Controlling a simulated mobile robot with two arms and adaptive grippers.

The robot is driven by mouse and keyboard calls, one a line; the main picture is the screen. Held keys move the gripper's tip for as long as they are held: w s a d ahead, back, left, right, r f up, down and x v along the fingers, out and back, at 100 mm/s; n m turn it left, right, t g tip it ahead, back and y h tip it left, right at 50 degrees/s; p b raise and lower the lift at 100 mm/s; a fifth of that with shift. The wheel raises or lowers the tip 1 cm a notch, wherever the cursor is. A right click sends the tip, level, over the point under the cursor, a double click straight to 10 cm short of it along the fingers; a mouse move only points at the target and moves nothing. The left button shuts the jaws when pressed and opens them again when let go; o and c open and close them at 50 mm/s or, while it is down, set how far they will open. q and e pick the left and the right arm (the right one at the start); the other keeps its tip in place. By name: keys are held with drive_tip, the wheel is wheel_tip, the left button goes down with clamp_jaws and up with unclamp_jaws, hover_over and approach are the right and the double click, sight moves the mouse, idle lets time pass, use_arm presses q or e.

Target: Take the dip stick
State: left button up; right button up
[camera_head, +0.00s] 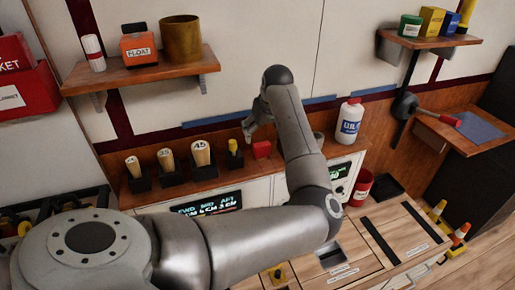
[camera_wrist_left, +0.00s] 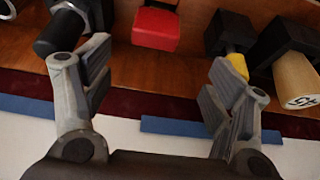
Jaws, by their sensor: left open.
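Nothing in view is labelled as a dip stick, so I cannot tell for sure which thing it is. A slim yellow-topped piece (camera_head: 233,146) stands in a small black holder on the ledge; its yellow end also shows in the left wrist view (camera_wrist_left: 238,64), partly behind a finger. A red block (camera_head: 261,149) sits just right of it and shows in the left wrist view (camera_wrist_left: 156,28). My left gripper (camera_head: 250,128) is open and empty, above the ledge near these two. In its wrist view, the fingers (camera_wrist_left: 160,78) are apart with nothing between them. My right gripper is not in view.
Several wooden cylinders in black holders, one marked 45 (camera_head: 200,153), stand left on the ledge. A white oil bottle (camera_head: 349,121) stands right of my arm. A shelf (camera_head: 145,75) with a FLOAT box overhangs at upper left. A red bucket (camera_head: 360,187) is lower right.

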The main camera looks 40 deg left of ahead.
sight(262, 144)
use_arm(q)
drive_tip(key=x, duration=0.4)
drive_tip(key=shift+s+d, duration=0.1)
drive_tip(key=shift+d, duration=0.2)
drive_tip(key=shift+a+f, duration=0.15)
drive_tip(key=shift+f, duration=0.15)
drive_tip(key=x, duration=0.1)
drive_tip(key=p+x, duration=0.1)
drive_tip(key=x, duration=0.2)
drive_tip(key=shift+w+d+f, duration=0.15)
drive_tip(key=shift+w+d, duration=0.05)
drive_tip(key=shift+w, duration=0.15)
drive_tip(key=shift+w+a+f, duration=0.1)
drive_tip(key=shift+a+f, duration=0.1)
drive_tip(key=shift+f, duration=0.2)
drive_tip(key=c, duration=1.4)
drive_tip(key=shift+c, duration=0.5)
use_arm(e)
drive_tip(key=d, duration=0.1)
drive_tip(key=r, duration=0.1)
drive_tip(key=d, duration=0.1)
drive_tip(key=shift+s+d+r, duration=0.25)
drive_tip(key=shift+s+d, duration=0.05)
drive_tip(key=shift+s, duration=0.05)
use_arm(q)
drive_tip(key=shift+r, duration=0.15)
